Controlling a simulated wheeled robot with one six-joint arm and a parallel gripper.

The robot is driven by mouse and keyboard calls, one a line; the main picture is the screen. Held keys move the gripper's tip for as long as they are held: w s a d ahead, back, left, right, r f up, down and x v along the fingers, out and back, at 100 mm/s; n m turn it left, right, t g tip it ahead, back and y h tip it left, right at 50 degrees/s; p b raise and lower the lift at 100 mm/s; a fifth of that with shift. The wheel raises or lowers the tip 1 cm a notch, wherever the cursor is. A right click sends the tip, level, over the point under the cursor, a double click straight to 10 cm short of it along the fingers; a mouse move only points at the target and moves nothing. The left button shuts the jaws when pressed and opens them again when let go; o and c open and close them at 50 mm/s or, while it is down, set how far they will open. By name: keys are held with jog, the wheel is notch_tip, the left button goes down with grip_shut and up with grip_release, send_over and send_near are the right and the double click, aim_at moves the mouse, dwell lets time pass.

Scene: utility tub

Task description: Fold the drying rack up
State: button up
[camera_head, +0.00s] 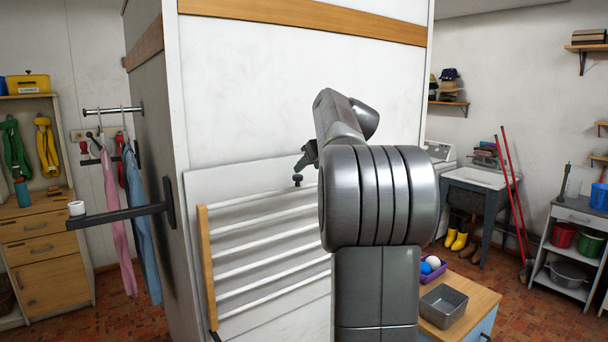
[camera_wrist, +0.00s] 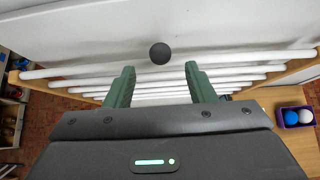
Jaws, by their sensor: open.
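The drying rack has white bars (camera_head: 262,245) between wooden side rails (camera_head: 207,262) and is set against a pale panel on the white wall block. Its bars (camera_wrist: 75,70) also run across the wrist view. My arm hides its right part in the head view. A small dark round knob (camera_head: 297,180) sits on the panel near the top bar; it also shows in the wrist view (camera_wrist: 160,53). My gripper (camera_head: 305,158) is by the knob. In the wrist view its green fingers (camera_wrist: 159,72) are apart, with the knob beyond and between their tips, and nothing held.
A wooden-topped cabinet (camera_head: 470,300) with a metal tin (camera_head: 443,305) and purple box of balls (camera_head: 432,268) stands at lower right.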

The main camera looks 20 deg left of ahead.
jog(key=v, duration=0.8)
jog(key=shift+s+d+r+b, duration=0.15)
jog(key=shift+d+r+b, duration=0.1)
jog(key=shift+b, duration=0.15)
